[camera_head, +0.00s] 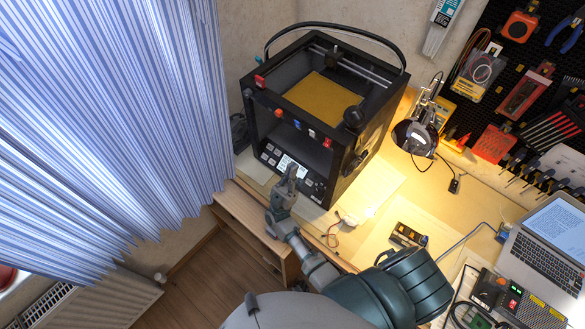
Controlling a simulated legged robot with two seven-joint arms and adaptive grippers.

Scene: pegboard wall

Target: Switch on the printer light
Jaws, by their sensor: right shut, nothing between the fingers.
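The printer (334,206) is a black box-shaped 3D printer at the back of the desk, with a yellow plate (320,97) inside. Its front panel has a small lit screen (293,166) and several light buttons (269,153) to the left of it. My right gripper (291,168) is shut and empty. It is in front of the panel, its tips overlapping the screen in the picture; I cannot tell whether they touch it. The gripper hides part of the panel. The inside of the printer looks dim. My left gripper is not in view.
A blue striped curtain (110,110) hangs at the left above a radiator (90,300). A lamp (415,137) lights the desk (405,205) right of the printer. A laptop (548,245) and electronics fill the right side. A tool-hung pegboard (490,60) is behind.

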